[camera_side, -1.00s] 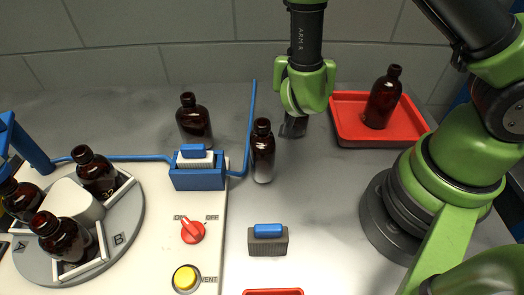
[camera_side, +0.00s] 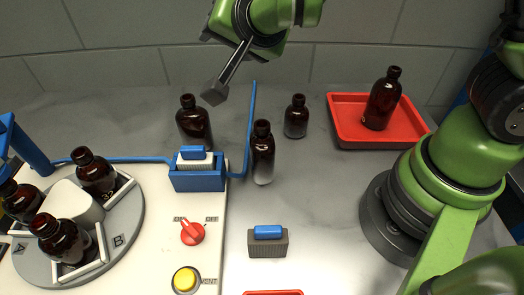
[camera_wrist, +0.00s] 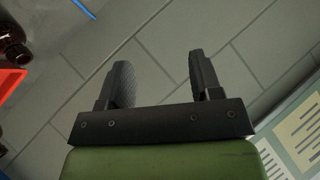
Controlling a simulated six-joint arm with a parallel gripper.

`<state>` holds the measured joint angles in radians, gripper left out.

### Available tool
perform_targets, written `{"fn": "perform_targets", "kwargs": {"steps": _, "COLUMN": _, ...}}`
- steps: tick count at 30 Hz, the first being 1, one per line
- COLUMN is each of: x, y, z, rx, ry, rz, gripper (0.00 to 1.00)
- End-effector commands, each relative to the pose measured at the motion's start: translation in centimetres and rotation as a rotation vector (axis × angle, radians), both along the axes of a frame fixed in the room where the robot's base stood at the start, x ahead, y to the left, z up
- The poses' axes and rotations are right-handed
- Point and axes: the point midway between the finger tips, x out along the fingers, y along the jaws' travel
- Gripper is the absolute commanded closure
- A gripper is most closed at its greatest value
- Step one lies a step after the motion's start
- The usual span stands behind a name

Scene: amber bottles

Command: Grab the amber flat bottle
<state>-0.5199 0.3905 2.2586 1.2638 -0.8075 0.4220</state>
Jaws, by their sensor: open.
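Several amber bottles stand upright on the grey counter, and I cannot tell for certain which one is flat. A broad-shouldered one (camera_side: 194,124) is behind the blue holder. A slim one (camera_side: 263,152) stands right of the holder beside the blue tube. A short one (camera_side: 296,117) stands farther back to the right. My gripper (camera_side: 214,92) is open and empty, tilted, above and near the broad-shouldered bottle in the side view.
A red tray (camera_side: 348,137) with an amber bottle (camera_side: 383,100) is at the back right. The white panel (camera_side: 150,225) carries a carousel with bottles, a red knob (camera_side: 193,232) and a yellow button (camera_side: 186,279). A grey block with a blue top (camera_side: 267,241) stands in front. The counter right of it is clear.

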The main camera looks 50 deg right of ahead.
Motion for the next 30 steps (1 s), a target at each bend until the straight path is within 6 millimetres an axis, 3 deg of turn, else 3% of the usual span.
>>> {"fn": "perform_targets", "kwargs": {"steps": 3, "x": -0.5, "y": 5.8, "z": -0.2, "rx": 0.218, "ry": 0.093, "rz": 0.19, "gripper": 0.41}}
{"fn": "perform_targets", "kwargs": {"steps": 6, "x": -2.4, "y": 9.7, "z": -0.5, "rx": 0.335, "ry": 0.245, "rz": 0.325, "gripper": 0.41}}
{"fn": "perform_targets", "kwargs": {"steps": 10, "x": -5.9, "y": 12.0, "z": -1.2, "rx": 0.359, "ry": 0.488, "rz": 0.409, "gripper": 0.41}}
{"fn": "perform_targets", "kwargs": {"steps": 13, "x": -8.1, "y": 11.7, "z": -1.4, "rx": 0.289, "ry": 0.653, "rz": 0.386, "gripper": 0.41}}
{"fn": "perform_targets", "kwargs": {"steps": 17, "x": -9.6, "y": 9.6, "z": -1.2, "rx": 0.153, "ry": 0.772, "rz": 0.27, "gripper": 0.41}}
{"fn": "perform_targets", "kwargs": {"steps": 29, "x": -9.7, "y": 4.1, "z": 1.9, "rx": -0.102, "ry": 0.736, "rz": -0.102, "gripper": 0.41}}
{"fn": "perform_targets", "kwargs": {"steps": 30, "x": -9.8, "y": 4.1, "z": 0.9, "rx": -0.107, "ry": 0.742, "rz": -0.104, "gripper": 0.41}}
